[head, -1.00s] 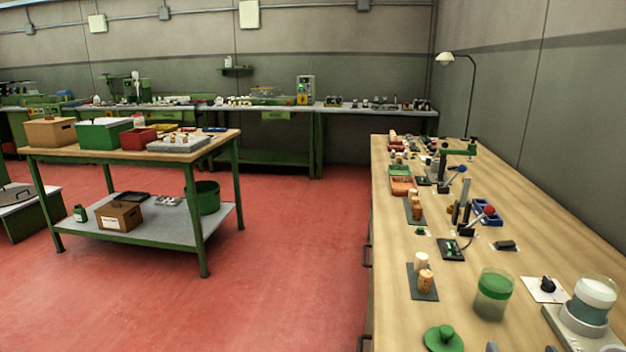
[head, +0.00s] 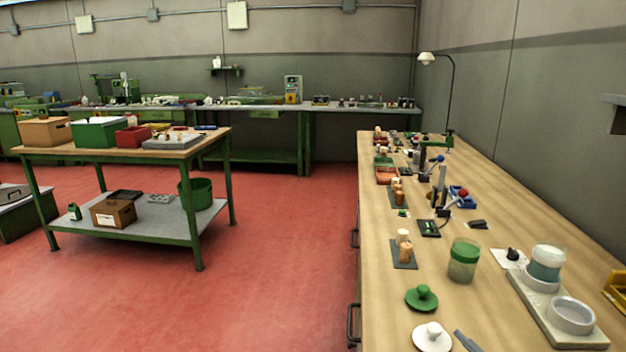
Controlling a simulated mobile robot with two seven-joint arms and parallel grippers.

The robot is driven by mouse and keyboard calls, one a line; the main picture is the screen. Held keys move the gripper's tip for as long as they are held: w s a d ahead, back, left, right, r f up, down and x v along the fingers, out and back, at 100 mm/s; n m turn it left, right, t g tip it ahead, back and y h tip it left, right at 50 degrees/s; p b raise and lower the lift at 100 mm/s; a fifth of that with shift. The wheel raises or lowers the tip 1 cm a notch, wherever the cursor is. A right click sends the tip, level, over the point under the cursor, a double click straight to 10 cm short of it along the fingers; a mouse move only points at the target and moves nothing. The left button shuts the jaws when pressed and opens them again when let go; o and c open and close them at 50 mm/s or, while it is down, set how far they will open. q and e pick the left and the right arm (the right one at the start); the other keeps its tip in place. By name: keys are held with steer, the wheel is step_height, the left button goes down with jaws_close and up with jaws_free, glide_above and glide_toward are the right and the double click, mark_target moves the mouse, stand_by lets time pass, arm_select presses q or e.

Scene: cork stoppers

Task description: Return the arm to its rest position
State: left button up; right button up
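Neither of my arms nor grippers shows in the head view, so their pose and whether they are open or shut are hidden. The long wooden bench (head: 395,315) runs along the right wall. Cork stoppers (head: 405,252) stand on a dark mat near its left edge, with more corks (head: 398,193) on a mat farther back.
A glass jar (head: 463,261), a green knobbed lid (head: 421,298), a white knobbed lid (head: 432,337) and a pale stand with a jar (head: 547,262) occupy the near bench. A green-legged table (head: 199,232) stands at left. Red floor (head: 285,270) between them is clear.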

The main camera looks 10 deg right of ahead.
steer(key=s+a+f+n+g+y, duration=0.2)
steer(key=s+a+n+g, duration=0.15)
steer(key=a+n, duration=0.4)
steer(key=s+a+f+n+g+y, duration=0.2)
steer(key=s+a+f+n+g, duration=0.15)
steer(key=n, duration=0.65)
steer(key=s+d+f+n+g+h, duration=0.35)
steer(key=s+n+g+h, duration=0.35)
steer(key=s+n, duration=0.35)
steer(key=w+a+f+t+y, duration=0.2)
steer(key=w+f+t, duration=0.5)
steer(key=w+f, duration=0.1)
steer(key=shift+w+a+f+n, duration=0.15)
steer(key=shift+w+f+n, duration=0.1)
steer(key=shift+f+n, duration=0.15)
